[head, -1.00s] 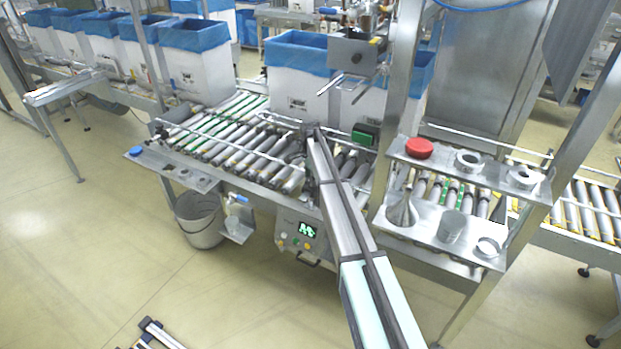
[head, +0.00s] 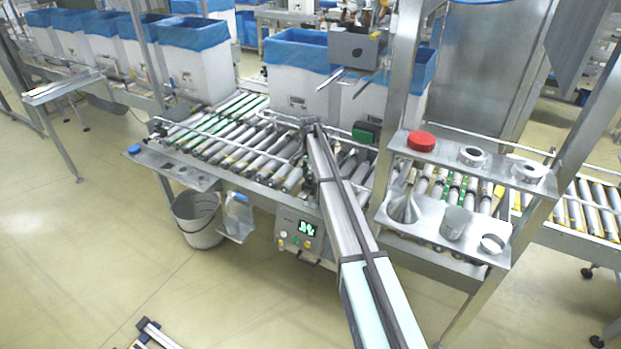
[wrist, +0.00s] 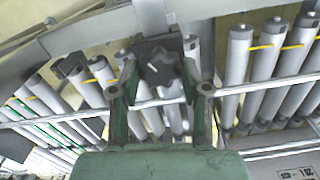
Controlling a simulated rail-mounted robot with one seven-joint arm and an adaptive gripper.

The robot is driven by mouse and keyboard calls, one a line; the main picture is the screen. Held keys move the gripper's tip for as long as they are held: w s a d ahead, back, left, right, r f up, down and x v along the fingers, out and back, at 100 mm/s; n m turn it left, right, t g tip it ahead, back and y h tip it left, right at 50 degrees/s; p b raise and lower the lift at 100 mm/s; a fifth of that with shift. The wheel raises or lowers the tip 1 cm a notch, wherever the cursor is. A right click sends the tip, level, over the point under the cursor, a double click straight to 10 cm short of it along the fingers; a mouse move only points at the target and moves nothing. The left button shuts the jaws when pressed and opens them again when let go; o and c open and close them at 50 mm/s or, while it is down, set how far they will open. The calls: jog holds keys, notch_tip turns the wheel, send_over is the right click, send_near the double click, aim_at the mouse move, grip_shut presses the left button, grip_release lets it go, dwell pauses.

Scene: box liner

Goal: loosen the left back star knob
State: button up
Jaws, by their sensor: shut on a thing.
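The dark star knob (wrist: 158,66) shows in the middle of the wrist view, under a grey metal bracket. My gripper (wrist: 160,78) has its two green fingers on either side of the knob and is shut on it. How far the knob is turned, I cannot tell. In the head view my gripper (head: 310,126) is small, at the conveyor's guide rail, and my own arm hides much of the area in front. The knob cannot be made out there.
Conveyor rollers (head: 235,143) lie around the knob, with a guide rail (wrist: 265,86) close by. White boxes with blue liners (head: 297,85) stand behind. A green box (head: 365,134) sits to the right of my gripper. A shelf with a red lid (head: 421,141) stands farther right.

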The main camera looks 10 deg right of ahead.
jog(key=n+b, duration=0.1)
jog(key=n, duration=0.2)
jog(key=shift+f+n, duration=0.15)
jog(key=shift+n, duration=0.25)
jog(key=n+b, duration=0.1)
jog(key=n, duration=0.2)
jog(key=shift+n, duration=0.3)
jog(key=n+b, duration=0.1)
jog(key=n, duration=0.2)
jog(key=shift+n, duration=0.4)
jog(key=n+b, duration=0.1)
jog(key=n, duration=0.2)
jog(key=shift+a+n, duration=0.1)
jog(key=shift+n, duration=0.2)
jog(key=n, duration=0.3)
jog(key=shift+s+n+b, duration=0.1)
jog(key=shift+n+b, duration=0.2)
jog(key=n, duration=0.3)
jog(key=shift+n, duration=0.3)
jog(key=n, duration=0.3)
jog(key=shift+n+b, duration=0.3)
jog(key=shift+b, duration=0.1)
jog(key=shift+n, duration=1.8)
